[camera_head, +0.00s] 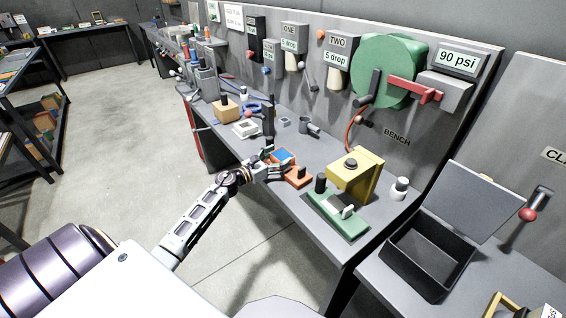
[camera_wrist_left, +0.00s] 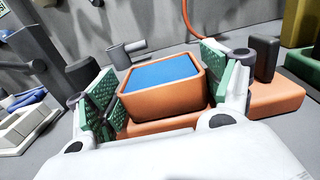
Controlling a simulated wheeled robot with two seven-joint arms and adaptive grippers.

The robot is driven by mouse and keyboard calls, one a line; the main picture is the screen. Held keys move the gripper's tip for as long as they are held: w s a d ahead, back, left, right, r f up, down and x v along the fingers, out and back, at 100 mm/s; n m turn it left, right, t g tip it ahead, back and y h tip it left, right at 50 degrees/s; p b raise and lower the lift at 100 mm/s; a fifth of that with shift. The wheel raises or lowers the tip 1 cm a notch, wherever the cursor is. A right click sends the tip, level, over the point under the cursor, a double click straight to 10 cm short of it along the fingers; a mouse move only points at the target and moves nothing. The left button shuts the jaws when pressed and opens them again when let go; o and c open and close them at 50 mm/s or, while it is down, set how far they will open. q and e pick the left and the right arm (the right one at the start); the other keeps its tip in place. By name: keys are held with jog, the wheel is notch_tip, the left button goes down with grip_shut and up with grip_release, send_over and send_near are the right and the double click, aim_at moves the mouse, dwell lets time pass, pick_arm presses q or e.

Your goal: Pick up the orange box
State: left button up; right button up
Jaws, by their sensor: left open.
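The orange box (camera_head: 277,161) with a blue top sits on the grey bench, on or against a flat orange base (camera_head: 298,178). In the left wrist view the box (camera_wrist_left: 160,101) lies between my two fingers, its blue face (camera_wrist_left: 163,74) upward. My left gripper (camera_head: 270,166) reaches in from the left. In the wrist view the gripper (camera_wrist_left: 160,92) is open, with a green textured pad on each side of the box. The right pad is very close to the box; I cannot tell whether it touches. My right gripper is not in view.
A yellow block (camera_head: 356,176), a green fixture (camera_head: 338,216) and a white bottle (camera_head: 399,189) stand right of the box. A grey cup (camera_head: 313,127) and a dark post (camera_head: 267,117) stand behind it. An open dark bin (camera_head: 428,262) is at lower right.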

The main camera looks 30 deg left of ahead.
pick_arm(q)
jog(key=shift+x, duration=1.05)
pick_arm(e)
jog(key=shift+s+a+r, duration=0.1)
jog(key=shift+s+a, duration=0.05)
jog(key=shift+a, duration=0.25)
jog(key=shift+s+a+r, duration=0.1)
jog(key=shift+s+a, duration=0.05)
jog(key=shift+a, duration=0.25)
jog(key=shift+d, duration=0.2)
